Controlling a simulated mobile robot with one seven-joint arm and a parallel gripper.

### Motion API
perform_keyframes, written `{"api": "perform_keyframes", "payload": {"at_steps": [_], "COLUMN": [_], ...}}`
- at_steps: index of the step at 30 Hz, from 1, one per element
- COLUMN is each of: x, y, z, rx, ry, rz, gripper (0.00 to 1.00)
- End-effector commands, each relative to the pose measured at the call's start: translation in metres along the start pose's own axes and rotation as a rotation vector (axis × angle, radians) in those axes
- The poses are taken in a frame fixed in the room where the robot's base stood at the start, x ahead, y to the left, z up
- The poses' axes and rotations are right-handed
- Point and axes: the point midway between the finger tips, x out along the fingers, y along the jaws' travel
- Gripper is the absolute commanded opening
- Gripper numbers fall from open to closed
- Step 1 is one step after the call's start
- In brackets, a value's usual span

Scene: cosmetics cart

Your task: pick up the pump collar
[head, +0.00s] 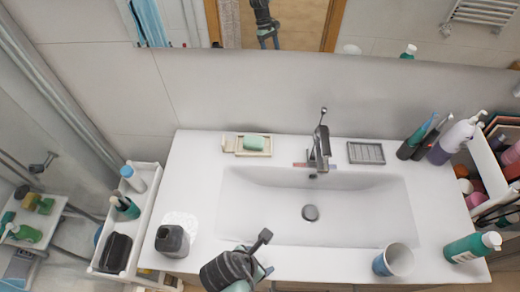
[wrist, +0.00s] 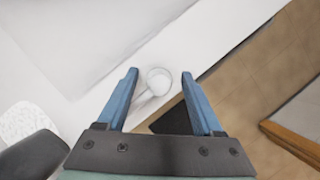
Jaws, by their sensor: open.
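A small pale, round, ring-like piece (wrist: 158,80), which looks like the pump collar, is on the white counter close to its front edge. A pale stem-like part reaches from it toward the lower left. My gripper (wrist: 158,73) is open, with its two blue fingers on either side of this piece in the picture. The fingers appear apart from it; how far above it they are I cannot tell. In the head view my gripper (head: 258,272) is over the counter's front edge, left of the cup, and the round piece cannot be made out there.
A grey dispenser (head: 172,240) stands left of my gripper, also partly in the wrist view (wrist: 35,158). A cup (head: 393,260) and a green bottle (head: 472,247) stand to the right. The basin (head: 345,215) and faucet (head: 321,145) lie behind.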

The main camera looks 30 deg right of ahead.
Motion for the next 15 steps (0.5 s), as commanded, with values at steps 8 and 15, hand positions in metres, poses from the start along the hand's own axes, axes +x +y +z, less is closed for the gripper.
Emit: {"api": "perform_keyframes", "payload": {"at_steps": [8,15], "x": [-0.0004,-0.0004], "y": [0.0001,0.0000], "z": [0.0000,-0.0001], "rx": [0.000,-0.001], "ry": [0.000,0.000], "rz": [0.000,0.000], "gripper": [0.27,0.00]}}
